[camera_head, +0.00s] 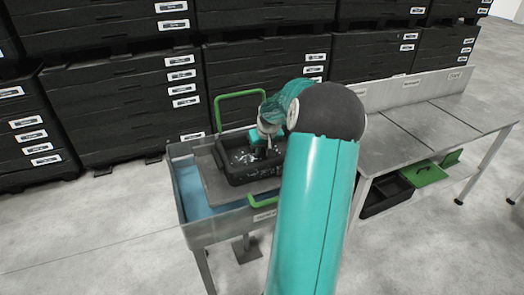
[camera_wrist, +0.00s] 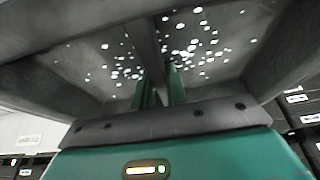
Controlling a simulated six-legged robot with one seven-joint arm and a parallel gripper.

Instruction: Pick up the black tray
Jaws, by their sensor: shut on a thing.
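The black tray (camera_head: 250,175) sits over a grey plate with green handles in the metal basin, seen in the head view. Small white pieces lie inside it. In the wrist view the tray (camera_wrist: 150,50) fills the top, with white specks across its inner floor and a bar running down its middle. My gripper (camera_wrist: 161,85) has its two green fingers on either side of that bar and is shut on it. In the head view my gripper (camera_head: 262,149) is at the tray's inside, partly hidden by my arm. I cannot tell whether the tray is lifted off the plate.
The metal basin (camera_head: 186,212) has raised walls around the plate. A grey table (camera_head: 440,122) joins it on the right, with a black bin (camera_head: 385,195) and green piece below. Stacked black crates (camera_head: 125,95) line the back. The front-left floor is clear.

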